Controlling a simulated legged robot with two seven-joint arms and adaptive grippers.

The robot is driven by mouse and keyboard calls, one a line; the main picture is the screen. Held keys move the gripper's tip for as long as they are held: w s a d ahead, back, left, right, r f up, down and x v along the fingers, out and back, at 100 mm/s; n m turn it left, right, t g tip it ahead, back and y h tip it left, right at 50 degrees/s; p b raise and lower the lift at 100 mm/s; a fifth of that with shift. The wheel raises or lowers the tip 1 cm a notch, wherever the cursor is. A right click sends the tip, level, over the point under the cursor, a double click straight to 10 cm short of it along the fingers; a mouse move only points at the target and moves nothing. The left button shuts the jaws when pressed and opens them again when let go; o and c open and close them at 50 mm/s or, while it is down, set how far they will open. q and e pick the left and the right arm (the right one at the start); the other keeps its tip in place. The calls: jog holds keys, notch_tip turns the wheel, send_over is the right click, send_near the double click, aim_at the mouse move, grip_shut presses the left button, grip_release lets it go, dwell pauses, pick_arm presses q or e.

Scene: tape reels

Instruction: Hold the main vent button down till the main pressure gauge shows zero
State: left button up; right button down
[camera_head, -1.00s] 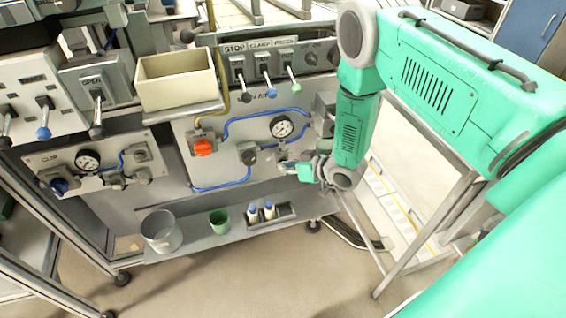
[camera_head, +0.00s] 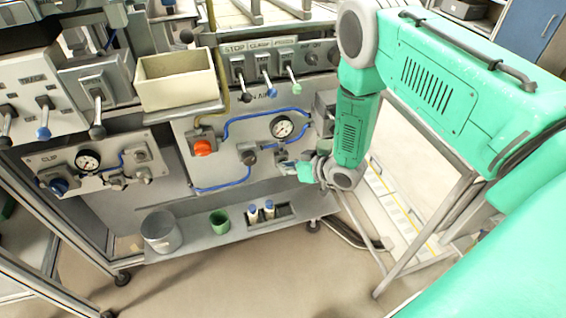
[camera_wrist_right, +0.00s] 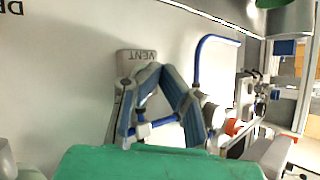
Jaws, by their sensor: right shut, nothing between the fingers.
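The main pressure gauge (camera_head: 282,126) is a round white dial on the grey panel; its needle is too small to read. A grey block lettered VENT (camera_wrist_right: 138,57) sits on the panel in the right wrist view. The button itself is hidden behind my fingers. My right gripper (camera_head: 284,165) is at the panel just below the gauge. In the wrist view the right gripper (camera_wrist_right: 156,72) is shut and empty, its fingertips just in front of the VENT block. I cannot tell whether they touch the button. My left gripper is not in view.
Blue tubing (camera_head: 235,118) runs around the gauge. A red-orange knob (camera_head: 203,147) and a dark round valve (camera_head: 248,157) are to the left. A second gauge (camera_head: 88,160) is on the CLIP panel. A shelf below holds a grey bucket (camera_head: 161,232) and a green cup (camera_head: 219,222).

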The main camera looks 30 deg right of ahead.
dwell(0.7)
jog(key=shift+s+p, duration=0.35)
jog(key=shift+s, duration=0.45)
jog(key=shift+a, duration=0.1)
jog(key=s+p, duration=0.1)
jog(key=s, duration=0.1)
jog(key=s+a+p, duration=0.1)
jog(key=s, duration=0.2)
dwell(0.3)
jog(key=s+a+g+h, duration=0.1)
jog(key=s+g, duration=0.4)
jog(key=s, duration=0.9)
jog(key=s+a+m+g+h, duration=0.1)
jog(key=s+g+h, duration=0.3)
jog(key=s, duration=0.9)
jog(key=shift+s+a+r+m+g, duration=0.15)
jog(key=shift+s+a+m+g, duration=0.25)
jog(key=shift+g, duration=0.5)
